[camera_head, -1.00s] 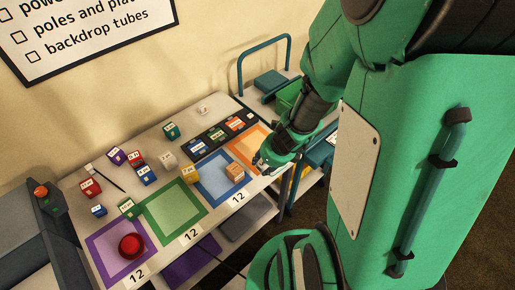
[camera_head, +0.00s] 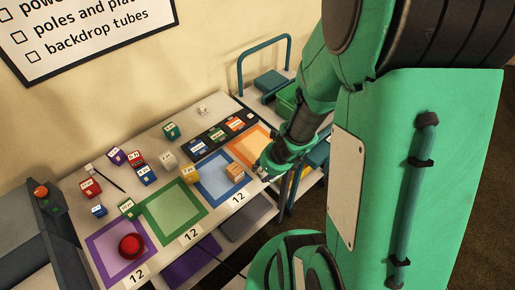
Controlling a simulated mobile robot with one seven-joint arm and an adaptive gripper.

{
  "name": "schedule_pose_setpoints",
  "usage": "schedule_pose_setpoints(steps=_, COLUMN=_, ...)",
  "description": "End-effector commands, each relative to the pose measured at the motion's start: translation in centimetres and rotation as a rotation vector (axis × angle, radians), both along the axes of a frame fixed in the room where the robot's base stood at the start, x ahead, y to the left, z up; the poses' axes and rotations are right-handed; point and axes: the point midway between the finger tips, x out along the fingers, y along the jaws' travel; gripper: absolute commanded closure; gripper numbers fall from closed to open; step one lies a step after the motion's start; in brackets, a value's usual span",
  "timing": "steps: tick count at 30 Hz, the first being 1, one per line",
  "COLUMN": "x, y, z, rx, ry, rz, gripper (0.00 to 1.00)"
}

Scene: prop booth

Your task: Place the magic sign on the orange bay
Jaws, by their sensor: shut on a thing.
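The orange bay (camera_head: 247,150) is an orange-framed square at the right end of the white table; no sign shows on its visible part. My gripper (camera_head: 263,172) is at the bay's near right corner, by the table's front edge. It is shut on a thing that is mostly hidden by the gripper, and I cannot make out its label. Several small labelled blocks stand on the table, their words too small to read, so I cannot tell the magic sign by its label. An orange block (camera_head: 235,173) stands on the blue bay's right side, just left of my gripper.
Blue (camera_head: 213,187), green (camera_head: 160,222) and purple (camera_head: 107,252) bays run leftward; a red button (camera_head: 131,246) sits on the purple one. A black tray (camera_head: 217,139) of blocks lies behind the blue and orange bays. A trolley (camera_head: 269,83) stands behind right.

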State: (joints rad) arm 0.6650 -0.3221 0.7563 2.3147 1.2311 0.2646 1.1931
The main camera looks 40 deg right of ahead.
Motion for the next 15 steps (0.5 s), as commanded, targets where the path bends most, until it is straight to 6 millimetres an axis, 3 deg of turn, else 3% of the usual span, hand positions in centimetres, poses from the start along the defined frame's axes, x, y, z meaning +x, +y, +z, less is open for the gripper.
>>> schedule_pose_setpoints(steps=8, x=0.4, y=-0.2, z=-0.1, rx=0.0, ry=0.0, rz=0.0, gripper=0.91)
schedule_pose_setpoints(steps=15, x=2.5, y=-1.2, z=-0.3, rx=0.0, ry=0.0, rz=0.002, gripper=0.91)
